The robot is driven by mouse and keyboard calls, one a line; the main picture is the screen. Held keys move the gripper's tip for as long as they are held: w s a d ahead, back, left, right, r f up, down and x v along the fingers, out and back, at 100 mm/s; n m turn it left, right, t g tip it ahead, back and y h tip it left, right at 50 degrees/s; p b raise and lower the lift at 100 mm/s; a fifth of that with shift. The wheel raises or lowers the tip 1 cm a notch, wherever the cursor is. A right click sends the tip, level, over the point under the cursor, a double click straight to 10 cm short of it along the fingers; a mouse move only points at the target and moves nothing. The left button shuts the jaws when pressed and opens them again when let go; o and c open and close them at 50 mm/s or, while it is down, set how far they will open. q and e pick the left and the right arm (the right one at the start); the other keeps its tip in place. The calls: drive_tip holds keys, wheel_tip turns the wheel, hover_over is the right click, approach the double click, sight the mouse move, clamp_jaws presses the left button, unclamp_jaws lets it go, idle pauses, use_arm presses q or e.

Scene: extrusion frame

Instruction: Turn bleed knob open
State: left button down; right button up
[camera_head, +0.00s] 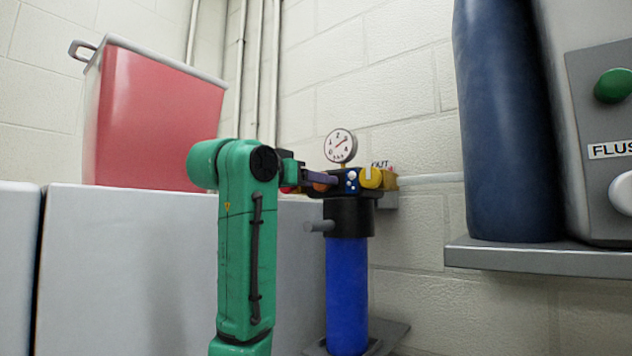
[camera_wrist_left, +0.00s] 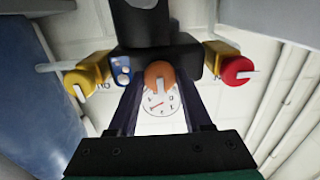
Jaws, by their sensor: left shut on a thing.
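The bleed knob appears to be the orange knob (camera_wrist_left: 158,73) on the front of the black filter head (camera_wrist_left: 150,28). It has a pale slot or pointer mark. My left gripper (camera_head: 325,181) reaches it from the left in the head view, its dark fingers on either side of the knob. My left gripper also shows in the wrist view (camera_wrist_left: 159,84), shut on the orange knob. In the head view the orange knob (camera_head: 322,187) is mostly hidden by a finger. My right gripper is not in view.
A yellow knob (camera_head: 370,177) and a red knob (camera_wrist_left: 237,69) flank the head. A round gauge (camera_head: 340,146) stands above it and a blue cylinder (camera_head: 347,290) hangs below. A grey shelf (camera_head: 540,256) with a dark blue tank (camera_head: 508,130) is at right; a red bin (camera_head: 155,120) is at left.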

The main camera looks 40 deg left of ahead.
use_arm(q)
drive_tip(key=n, duration=0.4)
drive_tip(key=n+b, duration=0.1)
drive_tip(key=n, duration=0.8)
drive_tip(key=shift+n, duration=2.4)
drive_tip(key=shift+c, duration=1.7)
unclamp_jaws()
drive_tip(key=shift+w, duration=0.1)
